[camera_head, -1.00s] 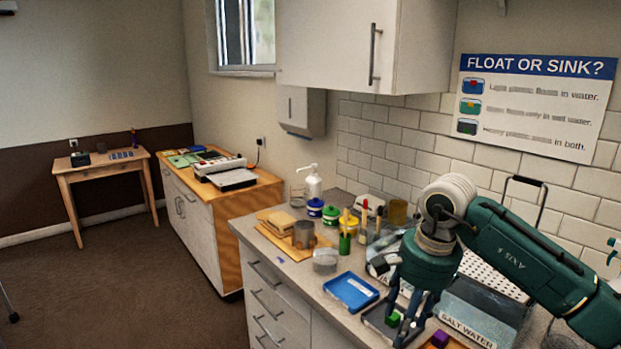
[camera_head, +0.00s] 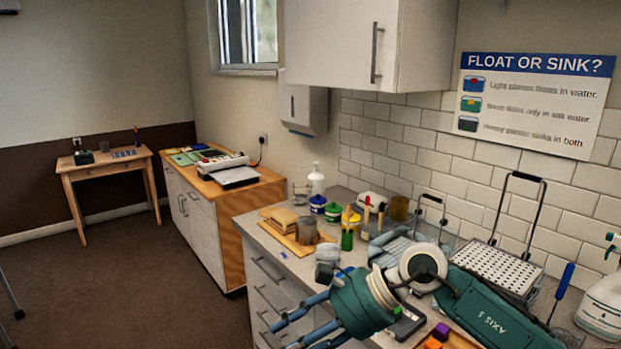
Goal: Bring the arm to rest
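My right arm comes in from the right, low over the counter. Its green gripper (camera_head: 285,335) points to the lower left, past the counter's front edge. Its blue fingers are spread apart with no object visible between them. My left gripper is not in view. A purple block (camera_head: 441,332) and an orange block (camera_head: 432,343) lie at the bottom, right of the gripper. A dark tray (camera_head: 408,322) shows partly behind my wrist. The blue tray and the green block are hidden or too covered to make out.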

